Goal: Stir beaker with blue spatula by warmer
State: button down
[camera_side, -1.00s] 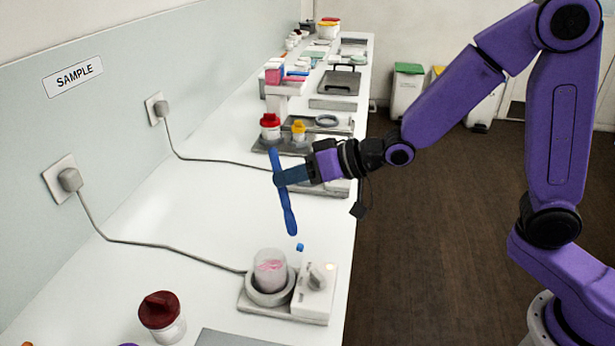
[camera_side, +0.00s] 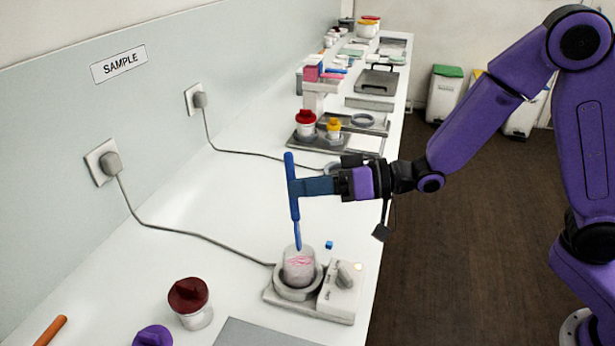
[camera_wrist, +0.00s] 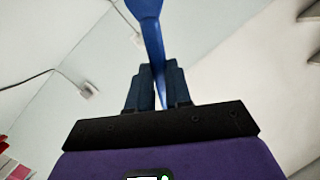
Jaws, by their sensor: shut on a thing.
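The blue spatula (camera_side: 293,200) is held nearly upright in my gripper (camera_side: 297,186). In the side view its lower tip is at the mouth of the clear beaker (camera_side: 299,268); I cannot tell how far inside it reaches. The beaker holds pinkish contents and stands in the round well of the white warmer (camera_side: 340,296). In the wrist view the two dark blue fingers of my gripper (camera_wrist: 160,88) are closed around the spatula shaft (camera_wrist: 153,45), whose wide end is at the top of the picture. The beaker does not show there.
A dark red-lidded jar (camera_side: 189,302), a purple-lidded item (camera_side: 153,336) and an orange stick (camera_side: 48,330) lie at the front left. A small blue cube (camera_side: 329,244) is behind the warmer. A cable (camera_side: 200,238) runs to the warmer. The bench left of the beaker is mostly clear.

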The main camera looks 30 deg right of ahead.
jog(key=shift+f, duration=2.9)
jog(key=shift+w, duration=0.1)
